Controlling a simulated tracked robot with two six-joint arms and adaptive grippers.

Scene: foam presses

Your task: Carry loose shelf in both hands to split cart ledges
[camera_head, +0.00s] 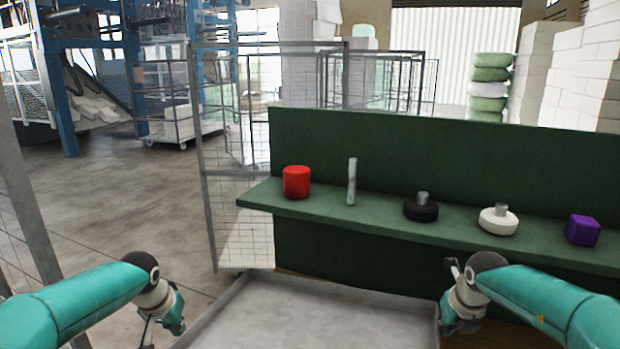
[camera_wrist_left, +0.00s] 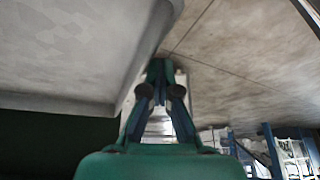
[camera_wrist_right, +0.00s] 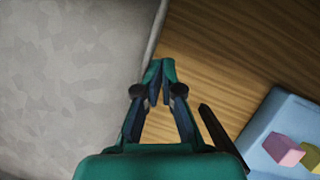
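The loose shelf is a wide grey panel with a raised rim (camera_head: 315,312), level at the bottom middle of the head view. It spans the space between my two grippers. My left gripper (camera_head: 160,325) is at its left edge; in the left wrist view its fingertips (camera_wrist_left: 160,72) close together at the shelf's rim (camera_wrist_left: 140,85). My right gripper (camera_head: 455,312) is at its right edge; in the right wrist view its fingertips (camera_wrist_right: 158,72) come together at the shelf's edge (camera_wrist_right: 152,45). The exact finger contact is partly hidden. I cannot make out the split cart ledges.
A green ledge (camera_head: 385,226) with a tall back panel stands beyond the shelf. It carries a red cylinder (camera_head: 297,182), white stick (camera_head: 351,182), black disc (camera_head: 420,210), white disc (camera_head: 497,222) and purple block (camera_head: 583,231). A blue tray (camera_wrist_right: 262,150) lies on wood at right. Floor is open left.

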